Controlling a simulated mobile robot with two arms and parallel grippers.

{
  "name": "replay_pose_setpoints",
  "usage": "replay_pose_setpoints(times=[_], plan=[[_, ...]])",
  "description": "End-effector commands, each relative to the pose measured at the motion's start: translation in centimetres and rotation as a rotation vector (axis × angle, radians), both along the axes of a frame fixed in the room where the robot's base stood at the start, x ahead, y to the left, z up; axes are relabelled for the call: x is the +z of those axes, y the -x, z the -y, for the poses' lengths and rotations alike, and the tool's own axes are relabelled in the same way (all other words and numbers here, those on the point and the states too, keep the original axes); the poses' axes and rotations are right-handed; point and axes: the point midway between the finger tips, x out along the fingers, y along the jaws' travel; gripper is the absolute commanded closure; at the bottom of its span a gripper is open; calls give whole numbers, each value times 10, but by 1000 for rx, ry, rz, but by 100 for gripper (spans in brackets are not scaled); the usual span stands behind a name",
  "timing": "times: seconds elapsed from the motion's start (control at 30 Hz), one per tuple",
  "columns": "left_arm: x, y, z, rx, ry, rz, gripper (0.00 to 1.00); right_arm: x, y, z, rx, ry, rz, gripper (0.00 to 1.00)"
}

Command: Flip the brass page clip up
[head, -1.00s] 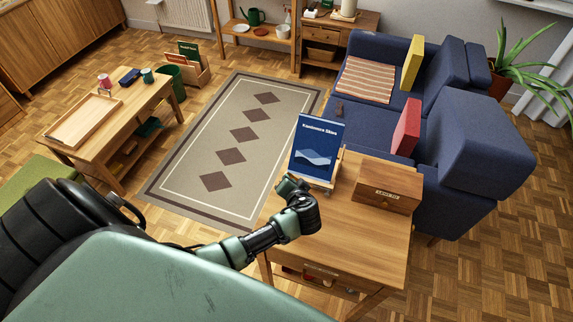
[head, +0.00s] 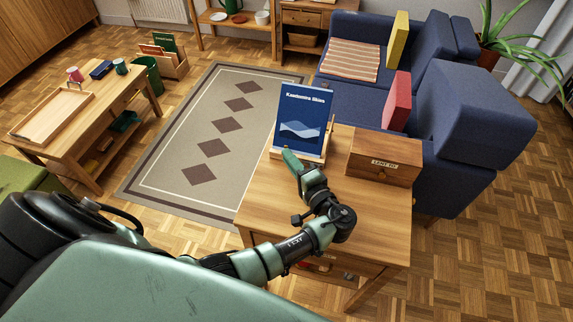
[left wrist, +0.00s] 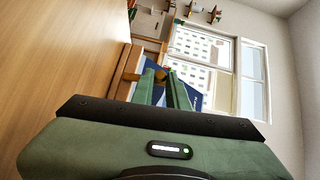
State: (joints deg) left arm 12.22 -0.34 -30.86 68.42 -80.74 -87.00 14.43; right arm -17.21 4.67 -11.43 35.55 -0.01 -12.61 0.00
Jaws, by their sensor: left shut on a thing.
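My left gripper (head: 290,158) is at the lower left front of the book, by the stand's ledge. In the left wrist view, the left gripper (left wrist: 163,73) is shut on a small brass-coloured piece, the page clip (left wrist: 160,77), in front of the blue book (left wrist: 155,66). Its fingers hide most of the clip. In the head view I cannot make out the clip. My right gripper is not in view.
A wooden box (head: 384,158) with a label stands right of the stand on the wooden table (head: 385,212). A blue sofa (head: 350,103) is behind the table. A low table (head: 75,140) with a tray stands far left. The table's front right is clear.

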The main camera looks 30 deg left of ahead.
Motion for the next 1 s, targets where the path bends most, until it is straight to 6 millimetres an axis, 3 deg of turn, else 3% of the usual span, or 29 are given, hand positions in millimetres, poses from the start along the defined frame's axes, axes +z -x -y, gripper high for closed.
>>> replay_pose_setpoints(times=[0.2,0.77,0.8,0.87,1.0], plan=[[-3,-2,4,-3,-76,-18,100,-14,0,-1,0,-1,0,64],[-1,-2,6,-4,-105,-24,100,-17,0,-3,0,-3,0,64],[-1,-2,6,-4,-105,-24,82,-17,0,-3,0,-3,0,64],[-1,-2,6,-3,-105,-24,65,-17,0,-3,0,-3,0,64],[-2,-2,5,-2,-105,-25,63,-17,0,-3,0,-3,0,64]])
